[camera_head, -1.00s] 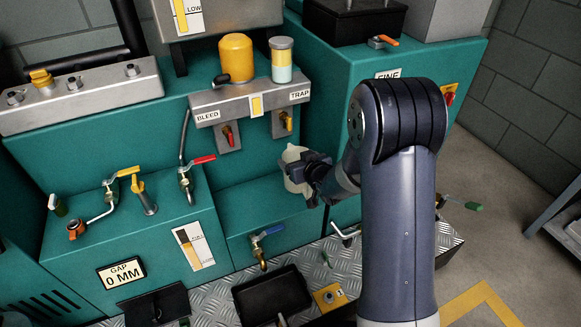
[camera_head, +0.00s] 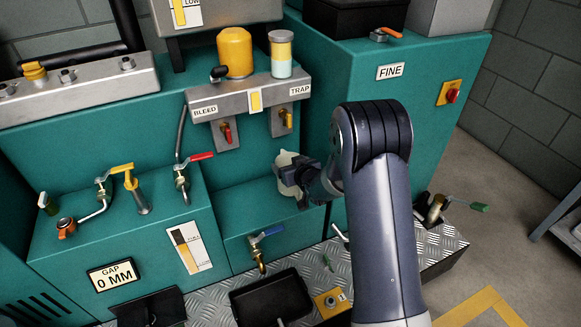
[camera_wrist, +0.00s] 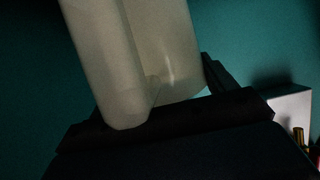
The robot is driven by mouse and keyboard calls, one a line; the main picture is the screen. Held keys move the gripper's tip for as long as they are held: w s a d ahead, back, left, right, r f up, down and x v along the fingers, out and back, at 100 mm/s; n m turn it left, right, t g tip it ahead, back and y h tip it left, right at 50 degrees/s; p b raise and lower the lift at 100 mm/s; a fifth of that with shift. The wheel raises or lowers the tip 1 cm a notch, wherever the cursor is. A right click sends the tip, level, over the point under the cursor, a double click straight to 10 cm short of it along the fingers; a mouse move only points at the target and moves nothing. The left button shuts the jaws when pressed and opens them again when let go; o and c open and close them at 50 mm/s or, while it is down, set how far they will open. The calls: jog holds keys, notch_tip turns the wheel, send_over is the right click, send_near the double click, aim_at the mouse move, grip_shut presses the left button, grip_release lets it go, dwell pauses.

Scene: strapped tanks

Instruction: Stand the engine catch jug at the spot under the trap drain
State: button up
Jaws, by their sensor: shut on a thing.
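The engine catch jug is a cream-white jug (camera_head: 287,160). It stands about upright near the teal wall, below the TRAP label. My gripper (camera_head: 292,178) is shut on the jug from the front right, and hides part of it. In the wrist view the pale jug (camera_wrist: 140,60) fills the upper middle, close to the dark gripper (camera_wrist: 165,118). The trap drain (camera_head: 287,119), with a yellow handle, is on the bracket above the jug. Whether the jug's base touches the teal ledge (camera_head: 238,200) cannot be told.
A red-handled bleed valve (camera_head: 228,134) is left of the trap drain. A blue-handled tap (camera_head: 265,236) is below, over a black tray (camera_head: 270,298). A red-handled valve (camera_head: 190,165) and yellow valve (camera_head: 130,180) stand on the left block. The ledge left of the jug is clear.

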jog(key=o, duration=1)
jog(key=shift+f, duration=0.15)
jog(key=o, duration=0.5)
jog(key=shift+c, duration=0.2)
jog(key=shift+r, duration=0.3)
jog(key=p+v, duration=0.2)
jog(key=v, duration=1)
jog(key=shift+p, duration=0.3)
